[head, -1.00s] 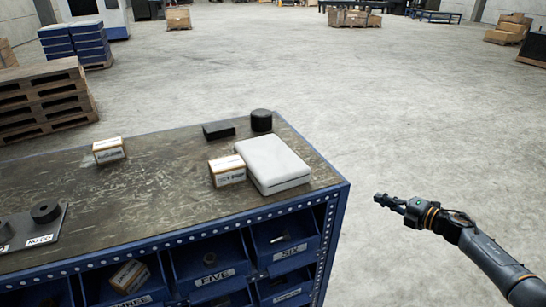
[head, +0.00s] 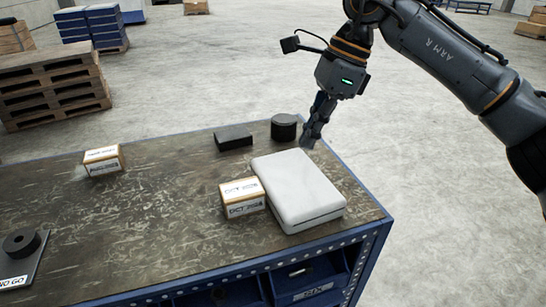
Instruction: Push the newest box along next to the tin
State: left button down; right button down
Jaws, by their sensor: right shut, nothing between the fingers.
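A white, flat, rounded case (head: 297,186), which looks like the tin, lies near the right end of the bench. A small cardboard box (head: 242,197) with a white label reading "OCT" and a year too blurred to be sure of stands close against its left side. Another labelled box (head: 103,161) stands apart at the far left; its date is too small to read. My right gripper (head: 309,141) is shut and empty, pointing down just behind the white case, near the bench's back right edge. My left gripper is not in view.
A black cylinder (head: 284,127) and a black block (head: 233,138) stand at the bench's back edge, the cylinder close to my right gripper. The worktop (head: 160,220) between the boxes is clear.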

aim_at(271, 190)
jog(key=shift+n+h, duration=0.3)
jog(key=shift+h, duration=0.2)
jog(key=x, duration=0.2)
jog(key=p+x, duration=0.1)
jog(key=x, duration=0.2)
jog(key=p+x, duration=0.1)
jog(key=x, duration=0.2)
jog(key=shift+s, duration=0.25)
jog(key=a, duration=0.1)
jog(key=a+p, duration=0.2)
jog(key=a, duration=0.1)
jog(key=shift+s+f, duration=0.35)
jog(key=shift+a+f, duration=0.1)
jog(key=shift+a, duration=0.1)
jog(key=shift+d, duration=0.1)
